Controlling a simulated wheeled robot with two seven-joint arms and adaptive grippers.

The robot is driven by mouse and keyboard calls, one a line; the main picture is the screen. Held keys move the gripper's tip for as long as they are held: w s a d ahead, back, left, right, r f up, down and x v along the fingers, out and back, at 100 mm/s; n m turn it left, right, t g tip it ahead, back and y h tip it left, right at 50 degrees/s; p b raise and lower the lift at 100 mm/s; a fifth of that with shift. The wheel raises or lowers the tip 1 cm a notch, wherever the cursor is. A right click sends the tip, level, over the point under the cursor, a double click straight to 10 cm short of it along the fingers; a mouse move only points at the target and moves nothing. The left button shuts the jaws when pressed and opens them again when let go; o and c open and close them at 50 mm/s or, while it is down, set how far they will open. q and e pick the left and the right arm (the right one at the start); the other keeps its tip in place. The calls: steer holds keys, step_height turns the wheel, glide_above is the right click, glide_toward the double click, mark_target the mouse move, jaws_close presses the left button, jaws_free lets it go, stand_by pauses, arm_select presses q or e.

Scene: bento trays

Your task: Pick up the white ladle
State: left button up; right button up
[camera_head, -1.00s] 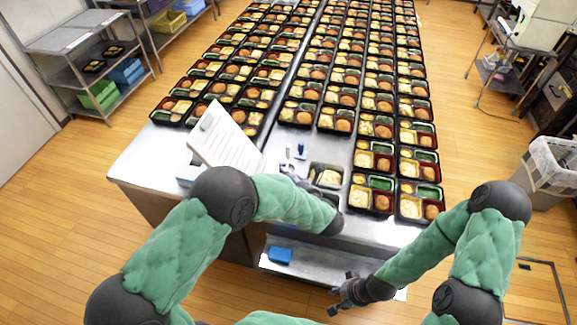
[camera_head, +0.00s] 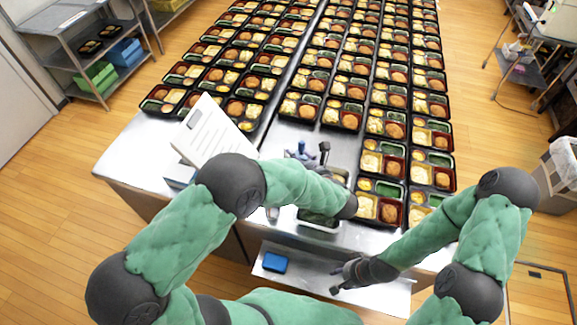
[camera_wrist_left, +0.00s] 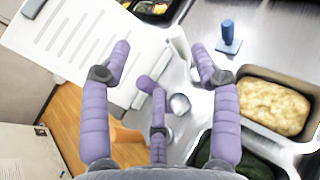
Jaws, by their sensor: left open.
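The white ladle (camera_wrist_left: 178,42) shows in the left wrist view, with its pale handle near the right finger and a round shiny bowl lower down. My left gripper (camera_wrist_left: 160,50) has its purple fingers spread and holds nothing. The ladle's handle lies between the fingertips, close to the right one; I cannot tell whether they touch. In the head view, my left forearm hides most of the ladle. My right gripper (camera_head: 338,279) hangs low at the table's near side, with nothing visible in it; its finger gap is too small to judge.
A blue-handled tool (camera_wrist_left: 228,40) stands beyond the right finger. A pan of pale food (camera_wrist_left: 238,92) and a pan of green food (camera_wrist_left: 198,150) are at right. A white sheet (camera_head: 213,132) leans at left. Rows of filled bento trays cover the table beyond. A blue box (camera_head: 275,262) lies on the lower shelf.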

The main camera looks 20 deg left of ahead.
arm_select(q)
steer(key=b, duration=0.6)
glide_toward(286, 156)
steer(key=x, duration=1.1)
steer(key=shift+w+a+b, duration=0.1)
steer(key=shift+b, duration=0.2)
steer(key=shift+c, duration=0.3)
jaws_close()
